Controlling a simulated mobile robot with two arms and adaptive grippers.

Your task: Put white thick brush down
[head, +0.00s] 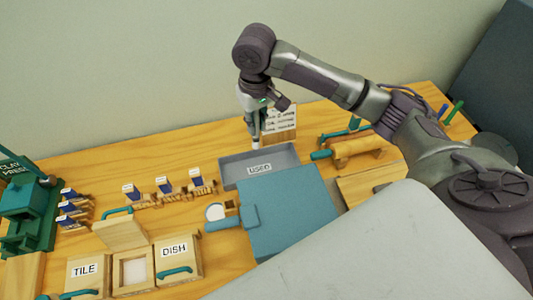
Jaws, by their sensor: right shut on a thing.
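My right gripper (257,125) points down over the grey tray labelled USED (290,152), near the back of the table. It is shut on the white thick brush (256,142), of which only a small pale end shows below the fingers. The brush end is at the tray's back edge in the picture; I cannot tell whether it touches the tray. The rest of the brush is hidden by the gripper. My left gripper is not in view.
A teal box (290,205) stands in front of the tray. A white card stand (281,118) is behind it. Wooden boxes marked TILE (84,270) and DISH (174,248), a green clay press (28,205) and small labelled racks fill the left. Bare table shows at the back left.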

